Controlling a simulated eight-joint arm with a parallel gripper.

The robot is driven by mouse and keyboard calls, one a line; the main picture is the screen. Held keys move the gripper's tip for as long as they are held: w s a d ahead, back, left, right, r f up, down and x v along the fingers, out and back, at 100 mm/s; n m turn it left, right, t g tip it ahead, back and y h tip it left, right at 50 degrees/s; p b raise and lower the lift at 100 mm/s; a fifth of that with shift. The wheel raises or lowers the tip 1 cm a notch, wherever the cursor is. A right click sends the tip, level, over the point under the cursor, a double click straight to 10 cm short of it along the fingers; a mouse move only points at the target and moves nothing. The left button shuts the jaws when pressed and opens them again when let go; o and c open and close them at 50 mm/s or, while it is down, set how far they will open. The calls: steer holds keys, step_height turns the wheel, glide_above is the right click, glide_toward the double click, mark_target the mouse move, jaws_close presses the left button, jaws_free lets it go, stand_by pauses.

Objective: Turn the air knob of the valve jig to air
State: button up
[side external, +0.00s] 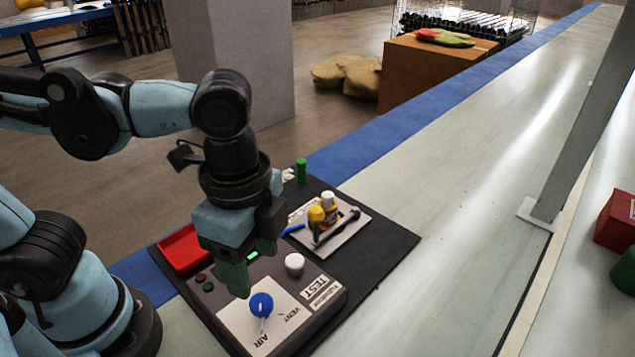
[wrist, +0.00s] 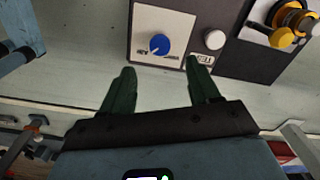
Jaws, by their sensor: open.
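The valve jig (side external: 330,296) is a dark grey box with a pale panel. Its blue air knob (side external: 261,304) sits on that panel, near the printed words AIR and VENT. A white pointer line shows on the knob; in the wrist view the knob (wrist: 159,44) has its line slanting to the lower left. I cannot tell exactly which mark it meets. My gripper (side external: 253,273) points down over the jig, open and empty, with dark green fingers apart. In the wrist view my gripper (wrist: 160,67) has its fingertips either side of the knob's line, with the knob beyond them, apart.
A white round knob (side external: 294,264) stands on the jig by the TEST label. A grey tray (side external: 341,238) holds yellow-capped bottles and a dark tool. A green cylinder (side external: 301,171) stands on the black mat (side external: 388,242).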

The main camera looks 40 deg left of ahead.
steer(key=shift+r, duration=2.05)
steer(key=w+a+f+n+t, duration=0.2)
steer(key=w+a+n+t, duration=0.1)
steer(key=w+a+n, duration=0.2)
steer(key=w+a+f+n+t, duration=0.2)
steer(key=w+a+n+t, duration=0.2)
steer(key=a+n, duration=0.4)
steer(key=shift+w+a+f+n, duration=0.3)
steer(key=shift+w+a+f, duration=0.15)
steer(key=shift+a, duration=0.6)
